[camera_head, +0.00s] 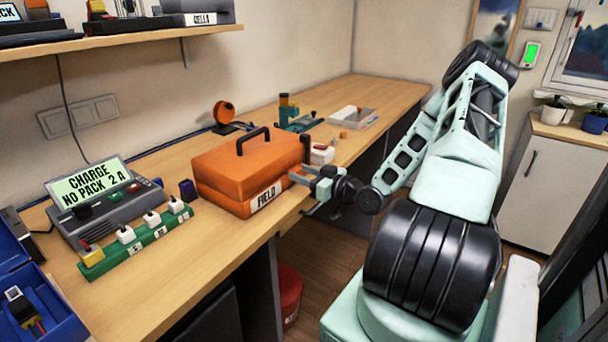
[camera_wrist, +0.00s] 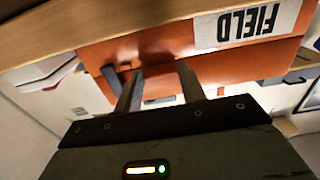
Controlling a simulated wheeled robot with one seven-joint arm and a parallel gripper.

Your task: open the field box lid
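The orange field box (camera_head: 235,185) stands on the bench with its lid (camera_head: 225,160) down and a black handle (camera_head: 253,139) on top. A white FIELD label (camera_head: 266,196) is on its front. My gripper (camera_head: 300,177) is at the box's right front corner. In the wrist view, which shows the box upside down, the two fingers of my gripper (camera_wrist: 160,72) are apart, with nothing held between them. The fingertips are close to the orange front (camera_wrist: 160,42); I cannot tell whether they touch it. A small dark part (camera_wrist: 111,80) of the box shows left of the fingers.
A charger (camera_head: 105,205) and a green strip (camera_head: 135,243) with several white connectors lie left of the box. A blue case (camera_head: 40,305) is at the front left. A shelf (camera_head: 130,42) hangs above. Small items and a tray (camera_head: 354,117) lie behind the box.

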